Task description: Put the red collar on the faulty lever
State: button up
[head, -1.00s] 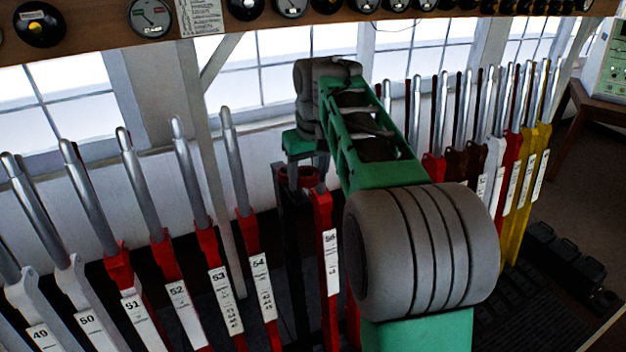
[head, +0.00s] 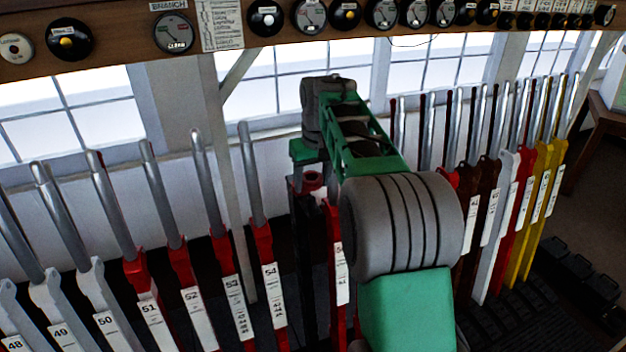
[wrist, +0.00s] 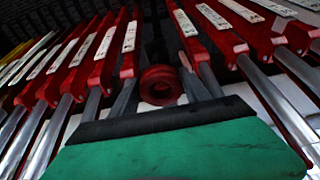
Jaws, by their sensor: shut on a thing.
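The red collar (wrist: 160,84) is a thick ring with a dark hole. It sits between the two grey fingers of my gripper (wrist: 157,92) in the wrist view. In the head view the collar (head: 313,182) shows below my green-and-grey wrist, partly covered by it. A dark lever post (head: 303,262) without a visible silver handle stands just below the collar, between red lever 54 (head: 264,245) and the red lever to its right (head: 337,230). I cannot tell whether the collar is around any lever. Which lever is faulty is not marked visibly.
Levers with silver handles stand close on both sides, red, white (head: 51,300), brown (head: 481,185) and yellow (head: 540,185). A wooden shelf with gauges (head: 310,18) runs above. My arm hides part of the row.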

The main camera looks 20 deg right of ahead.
aim_at(313, 199)
jog(key=shift+s+f, duration=0.1)
jog(key=shift+f, duration=0.05)
dwell(0.5)
jog(key=shift+f+b, duration=2.2)
jog(key=shift+f, duration=1.1)
jog(key=o, duration=1.5)
jog(key=shift+o, duration=0.3)
jog(key=shift+r, duration=0.1)
jog(key=r+p, duration=0.2)
jog(key=r, duration=0.1)
jog(key=s+r+p, duration=0.1)
jog(key=r+p, duration=0.3)
jog(key=r, duration=0.1)
jog(key=shift+s+r, duration=0.35)
